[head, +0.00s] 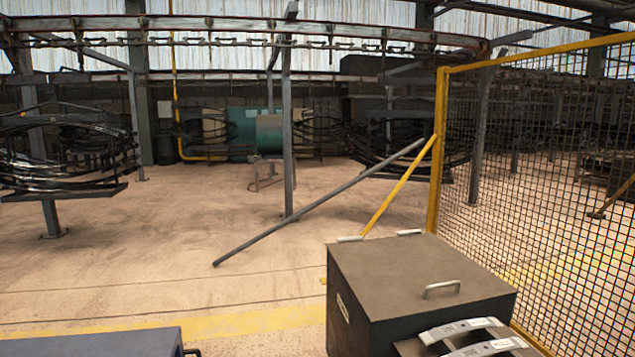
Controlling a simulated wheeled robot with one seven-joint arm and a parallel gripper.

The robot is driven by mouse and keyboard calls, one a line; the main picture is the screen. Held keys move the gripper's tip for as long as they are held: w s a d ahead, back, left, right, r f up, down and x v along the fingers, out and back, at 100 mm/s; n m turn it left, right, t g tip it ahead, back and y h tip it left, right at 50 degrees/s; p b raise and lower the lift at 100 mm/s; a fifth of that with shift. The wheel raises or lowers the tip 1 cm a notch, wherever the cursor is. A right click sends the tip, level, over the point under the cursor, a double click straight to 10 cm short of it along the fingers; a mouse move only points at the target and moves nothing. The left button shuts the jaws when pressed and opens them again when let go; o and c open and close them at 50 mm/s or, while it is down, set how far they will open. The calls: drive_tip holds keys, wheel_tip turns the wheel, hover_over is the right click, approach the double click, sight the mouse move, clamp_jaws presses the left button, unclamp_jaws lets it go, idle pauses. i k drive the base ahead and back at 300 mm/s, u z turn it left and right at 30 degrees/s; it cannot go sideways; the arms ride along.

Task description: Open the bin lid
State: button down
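The bin (365,318) is a dark grey-brown box at the lower right of the head view. Its flat lid (400,265) lies shut on top. A pale metal handle (441,287) sits on the lid near its front right edge. Two small light pieces, perhaps hinges (350,239), show along the far edge. A pale label is on the bin's left side. My gripper is not clearly in view; grey and white curved parts at the bottom right, in front of the bin, may be mine.
A yellow-framed mesh fence (540,180) stands close to the bin's right. A grey sloping bar (320,205) and a yellow brace lie behind it. A grey box (100,343) is at the lower left. Open floor (150,260) lies left of the bin. Racks of springs stand farther back.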

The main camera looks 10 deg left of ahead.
sight(410, 273)
drive_tip(key=u, duration=0.15)
drive_tip(key=i, duration=1)
drive_tip(key=z, duration=0.05)
